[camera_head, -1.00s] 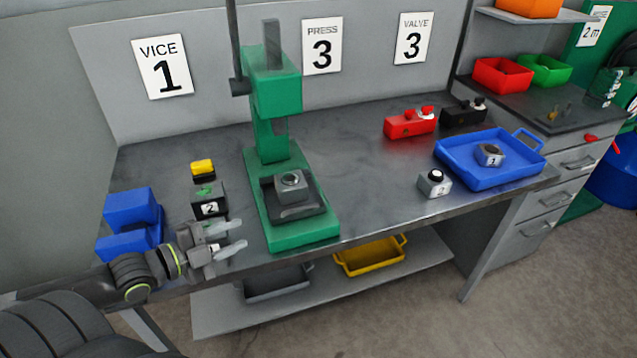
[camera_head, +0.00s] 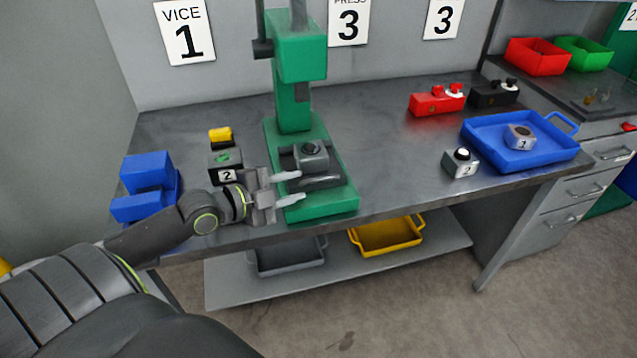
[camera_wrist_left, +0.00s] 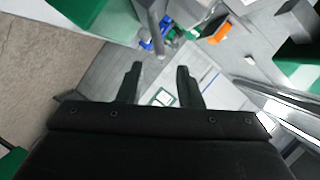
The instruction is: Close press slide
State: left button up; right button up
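The green press (camera_head: 297,60) stands on the bench with its column upright. On its green base (camera_head: 325,206) sits the dark slide (camera_head: 320,182), which carries a grey block with a round top (camera_head: 311,154). My left gripper (camera_head: 289,187) is at the left front of the press base, its fingertips close to the slide's near left side. Whether they touch it I cannot tell. Its two fingers are apart with nothing between them, as they also are in the left wrist view (camera_wrist_left: 158,82). My right gripper is not in view.
Left of the press are a block marked 2 (camera_head: 226,172), a yellow-topped item (camera_head: 220,135) and a blue vice (camera_head: 147,180). The bench between is clear.

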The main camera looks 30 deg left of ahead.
aim_at(314, 181)
pick_arm(q)
jog(key=x, duration=0.7)
jog(key=shift+w+d, duration=0.1)
